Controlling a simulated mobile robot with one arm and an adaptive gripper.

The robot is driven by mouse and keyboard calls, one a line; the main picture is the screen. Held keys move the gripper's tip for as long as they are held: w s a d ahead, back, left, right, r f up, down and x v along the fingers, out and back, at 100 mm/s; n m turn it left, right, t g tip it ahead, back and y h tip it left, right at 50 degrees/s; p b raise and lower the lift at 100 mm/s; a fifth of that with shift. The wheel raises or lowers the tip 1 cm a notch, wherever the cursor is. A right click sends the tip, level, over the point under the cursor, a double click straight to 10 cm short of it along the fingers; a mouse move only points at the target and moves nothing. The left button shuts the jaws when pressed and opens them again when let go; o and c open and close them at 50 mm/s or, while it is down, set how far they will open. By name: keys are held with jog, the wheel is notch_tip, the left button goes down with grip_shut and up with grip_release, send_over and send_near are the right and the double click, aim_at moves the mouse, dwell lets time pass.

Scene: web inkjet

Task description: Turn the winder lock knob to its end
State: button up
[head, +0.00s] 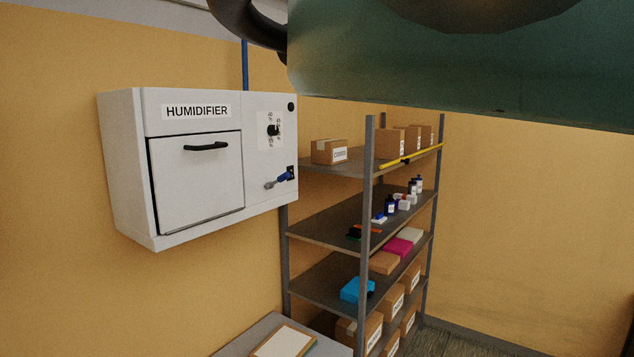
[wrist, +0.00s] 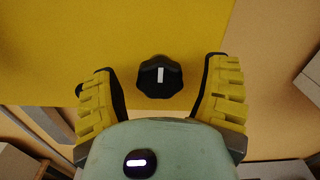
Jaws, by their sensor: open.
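A black, faceted knob (wrist: 157,80) with a white mark stands out from a yellow panel (wrist: 60,35) in the wrist view. The white mark runs almost straight up and down in that picture. My gripper (wrist: 159,66) is open, with one yellow-padded finger left of the knob and one right of it. Gaps show between the knob and both fingers, so neither appears to touch it. How far the fingertips are from the panel is hard to tell. Neither this knob nor my gripper can be made out in the head view.
A white humidifier (head: 120,160) with its own small black dial and blue-handled lever hangs on the orange wall. A grey shelf rack (head: 369,200) with boxes and bottles stands right of it. A small dark round piece (wrist: 79,90) shows beside the left finger.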

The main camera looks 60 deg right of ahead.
jog(key=shift+w, duration=0.5)
jog(key=shift+c, duration=0.2)
jog(key=c, duration=1.2)
jog(key=shift+m, duration=0.3)
